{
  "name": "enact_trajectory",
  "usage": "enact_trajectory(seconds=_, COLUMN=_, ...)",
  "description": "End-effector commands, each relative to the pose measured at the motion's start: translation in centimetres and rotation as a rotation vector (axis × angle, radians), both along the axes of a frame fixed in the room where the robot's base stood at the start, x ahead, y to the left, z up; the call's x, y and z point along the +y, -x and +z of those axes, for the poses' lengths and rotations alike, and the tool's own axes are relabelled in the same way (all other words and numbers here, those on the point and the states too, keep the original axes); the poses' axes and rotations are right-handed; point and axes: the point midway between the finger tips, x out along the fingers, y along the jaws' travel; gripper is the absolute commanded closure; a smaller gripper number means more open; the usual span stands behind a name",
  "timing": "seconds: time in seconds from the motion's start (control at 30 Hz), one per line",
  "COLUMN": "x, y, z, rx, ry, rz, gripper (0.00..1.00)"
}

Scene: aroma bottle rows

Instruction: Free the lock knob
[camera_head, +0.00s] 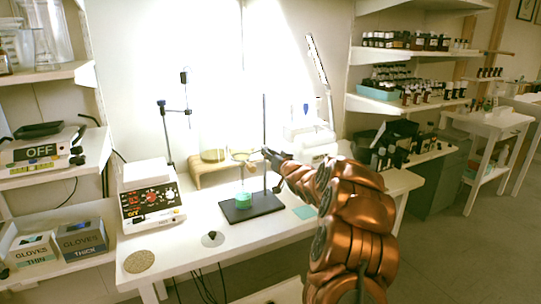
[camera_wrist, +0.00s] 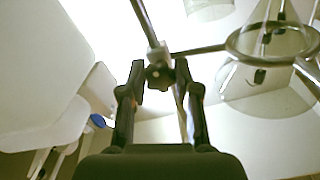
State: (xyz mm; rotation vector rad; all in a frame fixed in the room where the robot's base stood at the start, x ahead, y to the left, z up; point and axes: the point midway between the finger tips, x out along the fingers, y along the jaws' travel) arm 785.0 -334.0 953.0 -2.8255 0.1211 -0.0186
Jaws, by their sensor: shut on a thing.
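The lock knob (camera_wrist: 159,76) is dark and lobed. It sits on a pale clamp block (camera_wrist: 158,54) on the stand's rod (camera_wrist: 145,20). In the wrist view my gripper (camera_wrist: 160,80) has one finger on each side of the knob and is shut on it. In the head view my gripper (camera_head: 272,155) is at the upright rod (camera_head: 264,115), and the knob cannot be made out there. A ring (camera_wrist: 232,42) reaches right from the clamp, with clear glassware in it. The stand's black base (camera_head: 265,208) bears a vessel of green liquid (camera_head: 243,200) under the ring.
A control box with a red display (camera_head: 152,205) stands left on the white bench (camera_head: 190,245). A wooden stand (camera_head: 195,172) is behind, and another rod stand (camera_head: 170,125) is further back. White equipment (camera_head: 312,140) stands close behind my gripper. Bottle shelves (camera_head: 410,105) are at right.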

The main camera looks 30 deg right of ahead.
Motion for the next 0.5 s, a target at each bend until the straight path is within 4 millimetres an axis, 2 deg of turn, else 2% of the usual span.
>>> enact_trajectory(seconds=0.27, x=-0.05, y=0.02, z=-0.04, rx=0.002, ry=0.017, rz=-0.001, gripper=1.0)
enact_trajectory(seconds=0.5, x=-0.14, y=0.05, z=-0.1, rx=0.009, ry=0.119, rz=-0.002, gripper=1.0)
